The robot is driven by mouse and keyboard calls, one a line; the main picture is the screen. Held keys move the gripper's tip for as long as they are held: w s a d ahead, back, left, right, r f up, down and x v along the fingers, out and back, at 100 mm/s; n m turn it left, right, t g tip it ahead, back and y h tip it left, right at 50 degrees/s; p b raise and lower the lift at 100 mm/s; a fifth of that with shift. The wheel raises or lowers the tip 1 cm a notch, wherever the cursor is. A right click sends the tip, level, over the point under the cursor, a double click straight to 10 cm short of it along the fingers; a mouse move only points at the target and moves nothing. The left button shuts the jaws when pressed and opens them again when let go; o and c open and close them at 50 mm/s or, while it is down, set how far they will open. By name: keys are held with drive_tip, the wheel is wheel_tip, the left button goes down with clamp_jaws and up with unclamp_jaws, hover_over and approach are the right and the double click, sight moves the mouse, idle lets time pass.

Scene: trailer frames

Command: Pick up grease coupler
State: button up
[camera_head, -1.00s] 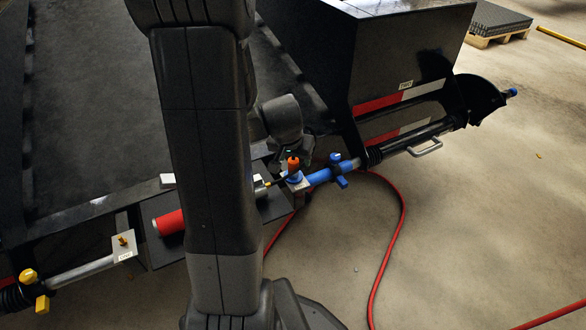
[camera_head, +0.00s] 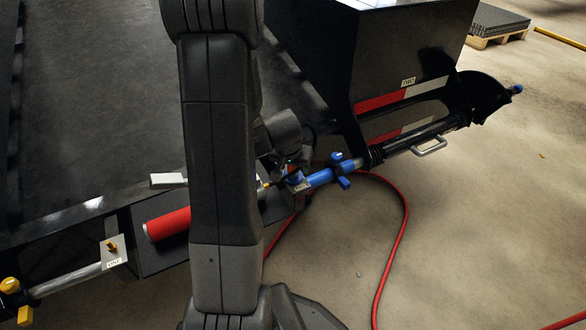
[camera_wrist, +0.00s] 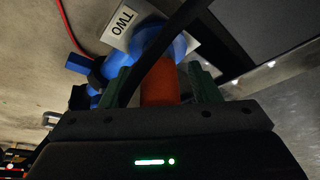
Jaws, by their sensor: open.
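An orange cylinder (camera_wrist: 158,84), which I take for the grease coupler, stands against a round blue fitting (camera_wrist: 160,42) beside a plate marked TWO (camera_wrist: 121,22) in the wrist view. My gripper (camera_wrist: 162,86) is open, with one green finger on each side of the cylinder. I cannot tell whether the fingers touch it. A black hose (camera_wrist: 170,38) crosses in front of the fitting and hides part of it.
A red cylinder (camera_head: 168,223) lies left of my arm. The blue pipe (camera_head: 322,177) runs right to a metal rod. A red hose (camera_head: 402,225) curls over the floor (camera_head: 480,220), which is mostly clear on the right.

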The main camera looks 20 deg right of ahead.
drive_tip(key=c, duration=1.1)
drive_tip(key=shift+r, duration=0.15)
